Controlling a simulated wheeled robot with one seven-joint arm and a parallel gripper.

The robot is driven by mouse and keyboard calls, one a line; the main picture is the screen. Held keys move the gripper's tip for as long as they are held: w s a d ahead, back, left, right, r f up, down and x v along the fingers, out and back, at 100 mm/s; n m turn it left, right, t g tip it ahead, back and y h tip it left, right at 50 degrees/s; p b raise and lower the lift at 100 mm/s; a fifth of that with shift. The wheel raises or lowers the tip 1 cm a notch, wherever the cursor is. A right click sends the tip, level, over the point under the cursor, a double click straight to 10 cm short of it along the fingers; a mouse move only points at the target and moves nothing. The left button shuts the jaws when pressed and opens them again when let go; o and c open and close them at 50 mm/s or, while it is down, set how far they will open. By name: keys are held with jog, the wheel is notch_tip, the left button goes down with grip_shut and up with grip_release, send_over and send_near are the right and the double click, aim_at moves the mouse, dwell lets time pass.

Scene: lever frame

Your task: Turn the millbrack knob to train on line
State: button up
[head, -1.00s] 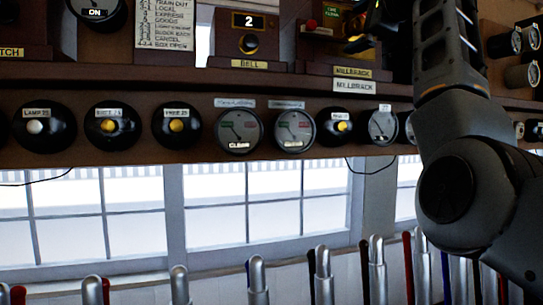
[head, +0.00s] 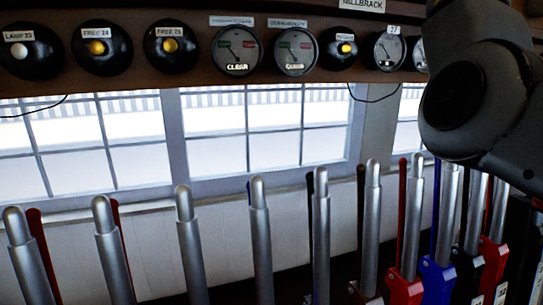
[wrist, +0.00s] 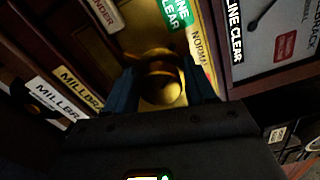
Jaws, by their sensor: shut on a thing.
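The millbrack knob (wrist: 163,84) is a round brass knob in the middle of the wrist view, on a gold-coloured plate. My gripper (wrist: 160,78) has its two dark blue fingers on either side of the knob and is shut on it. A green "LINE CLEAR" label (wrist: 174,20) sits above the knob, and a "NORMAL" label (wrist: 199,48) is at its upper right. A yellow Millbrack plate (wrist: 80,88) is at lower left. The knob's pointer cannot be made out. The head view shows neither my gripper nor the knob, only a white Millbrack plate (head: 362,4) at its top edge.
A dial panel (wrist: 275,35) with another "LINE CLEAR" label stands right of my gripper. In the head view, a shelf front carries lamp plungers (head: 169,45) and round dials (head: 295,50). Several upright levers (head: 262,240) stand below, before the window (head: 250,130).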

jog(key=c, duration=0.3)
jog(key=shift+a+m, duration=0.15)
jog(key=shift+m, duration=1.85)
jog(key=m, duration=0.2)
jog(key=shift+m, duration=1)
